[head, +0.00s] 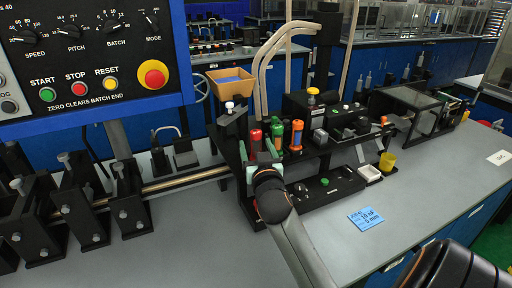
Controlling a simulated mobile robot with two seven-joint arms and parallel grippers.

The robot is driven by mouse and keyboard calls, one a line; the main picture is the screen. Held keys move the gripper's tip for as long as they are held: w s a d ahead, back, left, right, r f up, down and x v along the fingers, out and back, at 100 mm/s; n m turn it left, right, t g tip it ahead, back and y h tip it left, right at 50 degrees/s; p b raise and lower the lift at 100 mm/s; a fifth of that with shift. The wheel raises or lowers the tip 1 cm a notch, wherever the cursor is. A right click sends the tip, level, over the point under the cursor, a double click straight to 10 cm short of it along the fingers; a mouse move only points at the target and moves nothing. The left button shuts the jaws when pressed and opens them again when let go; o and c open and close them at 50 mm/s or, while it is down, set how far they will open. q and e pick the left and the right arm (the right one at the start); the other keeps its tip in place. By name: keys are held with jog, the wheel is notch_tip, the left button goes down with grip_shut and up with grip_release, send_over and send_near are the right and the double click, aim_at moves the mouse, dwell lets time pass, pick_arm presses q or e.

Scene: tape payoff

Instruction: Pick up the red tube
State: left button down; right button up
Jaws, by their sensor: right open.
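The red tube (255,136) stands upright in a black rack at the middle of the head view, left of a green tube (277,132) and an orange and blue tube (296,134). Its lower part is hidden by my right gripper. My right gripper (258,153) is open, with its pale green fingers at the front of the rack, one to each side of the red tube's lower part. I cannot tell whether they touch it. My left gripper is not in view.
A blue card (366,218) lies on the grey bench. A control panel (85,55) fills the upper left. The bench's front right is mostly clear.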

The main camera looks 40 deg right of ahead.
aim_at(254, 139)
jog(key=shift+f+x, duration=0.2)
jog(key=shift+x, duration=1.15)
jog(key=shift+f+x, duration=0.2)
jog(key=shift+x, duration=1.15)
jog(key=shift+d, duration=0.1)
grip_shut()
